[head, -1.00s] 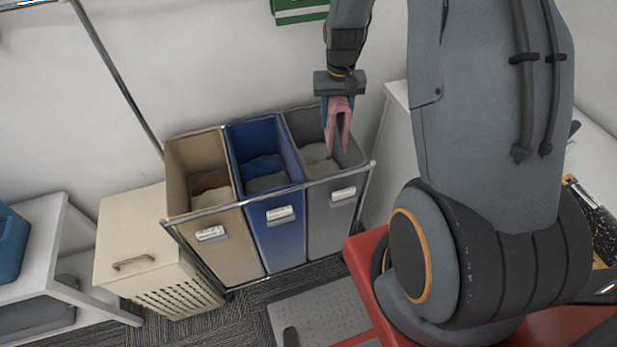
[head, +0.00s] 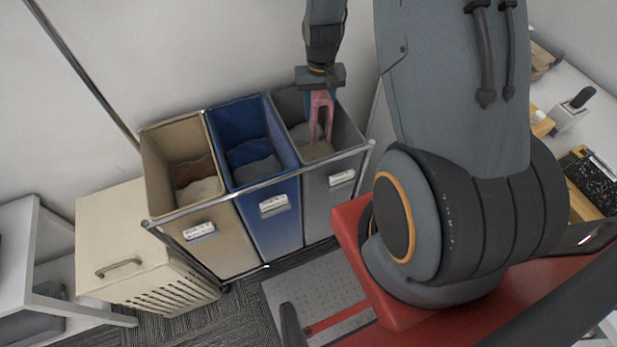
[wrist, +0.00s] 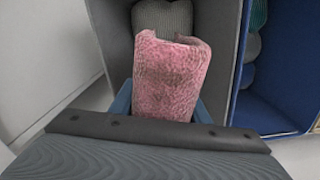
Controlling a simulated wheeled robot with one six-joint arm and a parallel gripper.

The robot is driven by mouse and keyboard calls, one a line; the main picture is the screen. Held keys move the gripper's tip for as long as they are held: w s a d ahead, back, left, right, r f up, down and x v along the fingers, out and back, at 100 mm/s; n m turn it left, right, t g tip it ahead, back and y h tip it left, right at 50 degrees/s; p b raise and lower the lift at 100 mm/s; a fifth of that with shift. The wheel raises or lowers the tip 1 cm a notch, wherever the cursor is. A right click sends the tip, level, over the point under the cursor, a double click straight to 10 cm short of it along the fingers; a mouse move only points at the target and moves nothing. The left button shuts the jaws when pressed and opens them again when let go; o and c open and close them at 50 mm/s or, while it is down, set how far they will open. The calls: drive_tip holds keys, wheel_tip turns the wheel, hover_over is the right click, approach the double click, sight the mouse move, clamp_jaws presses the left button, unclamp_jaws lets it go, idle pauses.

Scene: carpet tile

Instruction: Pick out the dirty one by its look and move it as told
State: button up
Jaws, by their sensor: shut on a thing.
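A pink cloth (wrist: 172,80) with a brownish smudge hangs from my gripper (wrist: 160,108), which is shut on it. In the head view the pink cloth (head: 320,108) hangs over the grey bin (head: 343,190), the right one of three in a sorter. The cloth's lower end is inside the bin's opening. In the wrist view grey fabric (wrist: 163,17) lies in the bin below the cloth.
The blue bin (head: 275,222) and the tan bin (head: 228,247) stand to the left, each with cloths inside. A metal rail frames the sorter. A cream hamper (head: 125,245) stands at its left. Shelves stand further left.

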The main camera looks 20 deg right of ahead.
wheel_tip(320, 180, down, 2)
drive_tip(key=shift+b, duration=0.45)
drive_tip(key=o, duration=1.2)
drive_tip(key=shift+o, duration=0.2)
wheel_tip(320, 180, up, 8)
drive_tip(key=b, duration=0.2)
drive_tip(key=shift+f, duration=0.1)
